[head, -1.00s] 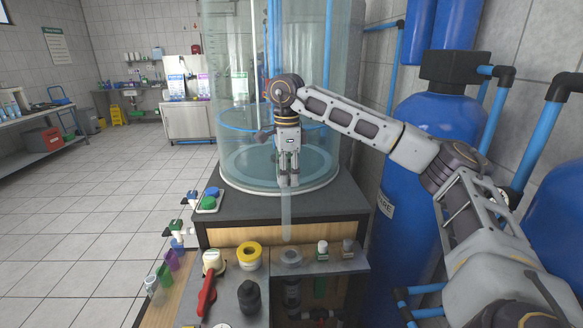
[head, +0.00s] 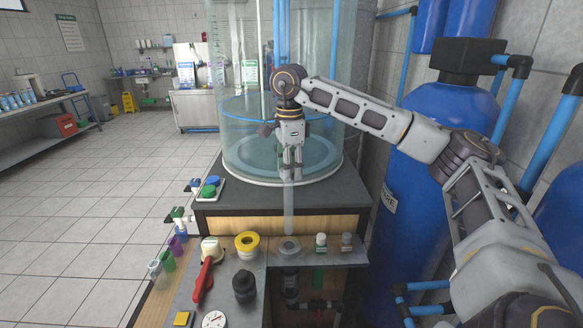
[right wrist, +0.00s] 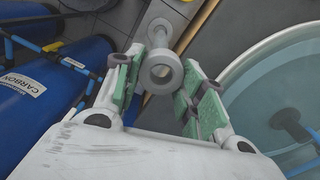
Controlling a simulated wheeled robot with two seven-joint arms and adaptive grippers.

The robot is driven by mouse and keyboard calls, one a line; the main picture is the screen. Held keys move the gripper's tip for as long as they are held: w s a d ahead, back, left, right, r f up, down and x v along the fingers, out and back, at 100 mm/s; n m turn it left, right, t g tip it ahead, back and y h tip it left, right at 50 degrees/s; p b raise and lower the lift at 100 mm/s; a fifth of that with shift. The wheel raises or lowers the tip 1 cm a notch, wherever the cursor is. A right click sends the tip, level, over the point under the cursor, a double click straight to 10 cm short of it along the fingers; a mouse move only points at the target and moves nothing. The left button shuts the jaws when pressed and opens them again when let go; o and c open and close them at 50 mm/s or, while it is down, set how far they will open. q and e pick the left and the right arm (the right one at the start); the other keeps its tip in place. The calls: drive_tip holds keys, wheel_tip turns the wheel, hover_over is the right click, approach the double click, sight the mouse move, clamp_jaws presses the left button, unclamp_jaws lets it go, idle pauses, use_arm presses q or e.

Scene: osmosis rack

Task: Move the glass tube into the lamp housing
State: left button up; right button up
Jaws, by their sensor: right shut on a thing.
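The glass tube (head: 289,208) is clear and hangs upright below my right gripper (head: 291,172), which is shut on its upper part. Its lower end appears just above the grey round collar of the lamp housing (head: 289,247) on the bench front; I cannot tell whether they touch. In the right wrist view, a ring-shaped tube top (right wrist: 160,73) sits between the green-padded fingers of the right gripper (right wrist: 164,88). A grey collar (right wrist: 161,33) shows beyond it. My left gripper is not in view.
A large clear tank (head: 284,165) stands close behind the gripper. Two small capped bottles (head: 321,243) stand right of the collar. A yellow-topped ring (head: 247,244), a black knob (head: 244,286) and a red-handled valve (head: 203,278) are on the left. Blue cylinders (head: 432,160) stand at right.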

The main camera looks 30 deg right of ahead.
sight(288, 204)
drive_tip(key=shift+d, duration=0.15)
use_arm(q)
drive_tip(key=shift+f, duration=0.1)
use_arm(e)
drive_tip(key=shift+f, duration=0.15)
use_arm(q)
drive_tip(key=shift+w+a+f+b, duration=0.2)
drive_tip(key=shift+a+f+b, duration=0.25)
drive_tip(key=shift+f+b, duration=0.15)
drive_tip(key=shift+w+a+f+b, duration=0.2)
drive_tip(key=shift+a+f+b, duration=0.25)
drive_tip(key=shift+b, duration=0.15)
use_arm(e)
drive_tip(key=shift+f, duration=1.7)
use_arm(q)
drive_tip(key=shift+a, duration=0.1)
